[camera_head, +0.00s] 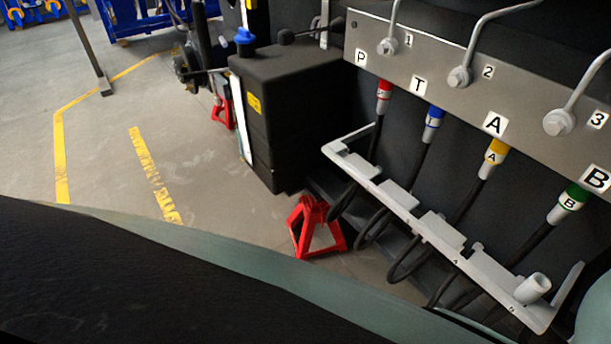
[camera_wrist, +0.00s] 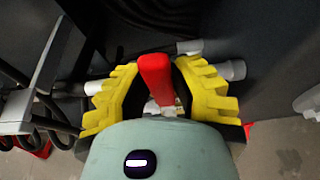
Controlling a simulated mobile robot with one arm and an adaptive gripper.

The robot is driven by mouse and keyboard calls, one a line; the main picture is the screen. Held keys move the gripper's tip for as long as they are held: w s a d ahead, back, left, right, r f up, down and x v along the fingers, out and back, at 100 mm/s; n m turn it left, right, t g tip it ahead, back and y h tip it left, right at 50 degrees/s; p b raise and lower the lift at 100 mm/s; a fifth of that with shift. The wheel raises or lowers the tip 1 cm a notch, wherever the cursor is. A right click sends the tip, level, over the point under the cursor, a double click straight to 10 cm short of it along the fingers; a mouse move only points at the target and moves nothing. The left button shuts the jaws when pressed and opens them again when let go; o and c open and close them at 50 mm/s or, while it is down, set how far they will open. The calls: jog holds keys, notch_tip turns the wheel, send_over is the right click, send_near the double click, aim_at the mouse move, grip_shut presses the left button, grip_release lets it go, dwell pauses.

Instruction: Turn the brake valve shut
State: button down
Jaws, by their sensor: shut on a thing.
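In the wrist view, my gripper (camera_wrist: 156,84) has a yellow ridged finger on each side of the red lever handle of the brake valve (camera_wrist: 156,72) and is shut on it. The handle stands between the fingers, its lower part by a small metallic piece. The valve body is mostly hidden behind the fingers and my wrist. White pipe ends show to the left and right of the fingers. In the head view I see neither the brake valve nor my gripper.
In the head view, a panel (camera_head: 510,65) carries hoses marked P, T, A and B. A white bracket (camera_head: 437,229) stands below it. A red stand (camera_head: 314,229) and a black box (camera_head: 290,90) are left of it. Floor with yellow lines is open at the left.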

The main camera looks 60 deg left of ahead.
jog(key=shift+s+f, duration=0.1)
jog(key=shift+f, duration=0.15)
jog(key=c, duration=0.8)
grip_release()
jog(key=shift+d+r, duration=0.1)
jog(key=shift+r, duration=0.05)
jog(key=shift+r, duration=0.1)
jog(key=v, duration=1.1)
jog(key=shift+s, duration=0.35)
jog(key=shift+w+d+r, duration=0.1)
jog(key=shift+r, duration=0.05)
